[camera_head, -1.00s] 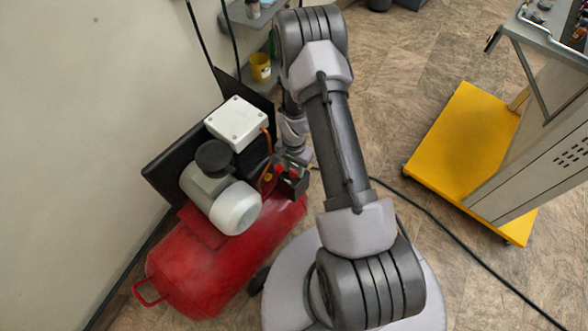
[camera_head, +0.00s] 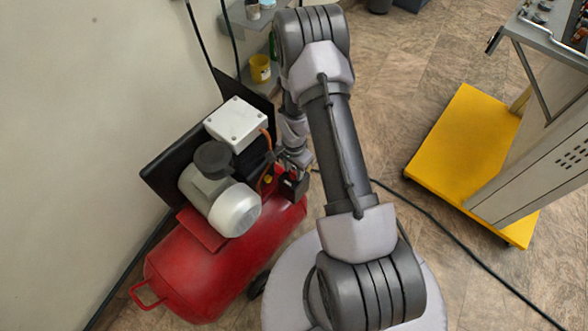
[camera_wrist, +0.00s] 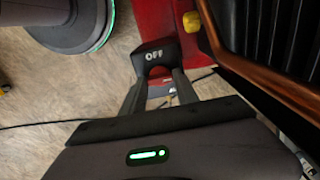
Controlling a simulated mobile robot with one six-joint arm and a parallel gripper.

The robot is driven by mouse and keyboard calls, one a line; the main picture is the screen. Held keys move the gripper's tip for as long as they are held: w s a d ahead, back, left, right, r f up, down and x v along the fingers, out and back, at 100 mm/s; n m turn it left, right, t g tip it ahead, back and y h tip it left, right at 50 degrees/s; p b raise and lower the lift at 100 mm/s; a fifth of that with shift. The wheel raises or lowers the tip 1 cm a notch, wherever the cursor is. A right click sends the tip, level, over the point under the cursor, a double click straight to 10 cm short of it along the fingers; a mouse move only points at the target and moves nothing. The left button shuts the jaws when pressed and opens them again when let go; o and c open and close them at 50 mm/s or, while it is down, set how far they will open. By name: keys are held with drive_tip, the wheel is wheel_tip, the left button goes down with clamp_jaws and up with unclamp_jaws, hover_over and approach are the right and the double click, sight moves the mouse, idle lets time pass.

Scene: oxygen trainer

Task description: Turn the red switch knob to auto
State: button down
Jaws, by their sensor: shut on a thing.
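The red switch knob (camera_wrist: 158,72) shows between my fingertips in the wrist view, mostly hidden by them. In the head view the box (camera_head: 294,186) is at the right end of the red compressor tank (camera_head: 215,268). My gripper (camera_wrist: 158,76) is shut on the knob, with one finger on each side of it. In the head view my gripper (camera_head: 297,160) is just above the box. No auto mark is readable.
The grey and white motor (camera_head: 220,190) and white box (camera_head: 237,122) stand on the tank, left of my gripper. A black cable (camera_head: 440,225) crosses the floor. A yellow cart base (camera_head: 465,150) stands at the right, with open floor between.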

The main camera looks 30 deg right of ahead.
drive_tip(key=c, duration=0.9)
unclamp_jaws()
wheel_tip(320, 180, up, 18)
drive_tip(key=p, duration=0.6)
drive_tip(key=shift+f, duration=0.25)
wheel_tip(320, 180, up, 8)
drive_tip(key=n+t, duration=0.1)
hover_over(294, 172)
drive_tip(key=a, duration=0.2)
drive_tip(key=s+a+r+n+t, duration=0.1)
drive_tip(key=s+a+r+n, duration=0.15)
drive_tip(key=r, duration=0.45)
drive_tip(key=s+a+r+n+t, duration=0.1)
drive_tip(key=a+r, duration=0.3)
drive_tip(key=r, duration=0.3)
drive_tip(key=s+a+r+n+t, duration=0.1)
drive_tip(key=s+a+r, duration=0.1)
drive_tip(key=s+r, duration=0.1)
drive_tip(key=s+a+r+n+t+y, duration=0.1)
drive_tip(key=s+a+r+n, duration=0.1)
drive_tip(key=s, duration=0.4)
drive_tip(key=s+a+r+n+y, duration=0.1)
drive_tip(key=s+a+r+n, duration=0.1)
drive_tip(key=s+a+r, duration=0.2)
drive_tip(key=shift+s+r+t+b, duration=0.35)
drive_tip(key=shift+s+r+t, duration=0.05)
drive_tip(key=shift+s+r, duration=0.05)
